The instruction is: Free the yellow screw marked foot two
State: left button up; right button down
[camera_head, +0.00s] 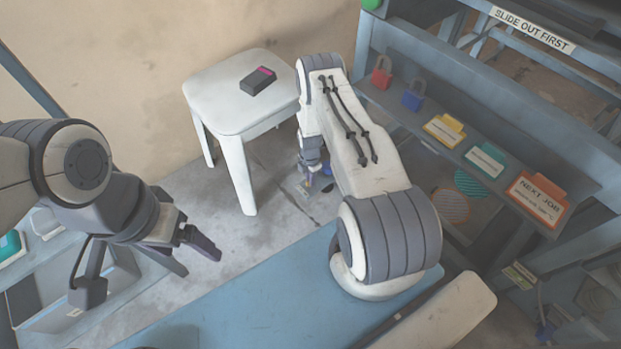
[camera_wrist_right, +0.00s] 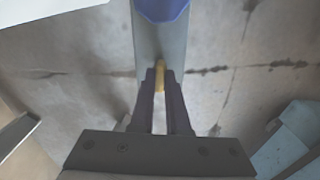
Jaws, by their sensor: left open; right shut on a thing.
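A small yellow piece (camera_wrist_right: 160,70), which looks like the yellow screw, shows between the fingertips of my right gripper (camera_wrist_right: 160,77) in the right wrist view. The fingers are shut on it, and they cover part of it. It lies against a grey strip (camera_wrist_right: 160,42) with a blue part (camera_wrist_right: 161,8) at its far end. No foot two marking is readable. In the head view my right gripper (camera_head: 311,171) is low over the floor beside the white stool, partly hidden by my arm. My left gripper (camera_head: 203,244) is open and empty at the left.
A white stool (camera_head: 222,93) carries a dark box (camera_head: 258,80). A blue surface (camera_head: 240,305) lies in front.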

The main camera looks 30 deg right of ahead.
jog(key=shift+n, duration=0.6)
jog(key=c, duration=0.9)
grip_release()
jog(key=shift+r, duration=0.1)
notch_tip(320, 180, up, 10)
jog(key=p, duration=0.4)
jog(key=shift+r+p, duration=0.2)
jog(key=shift+p, duration=0.1)
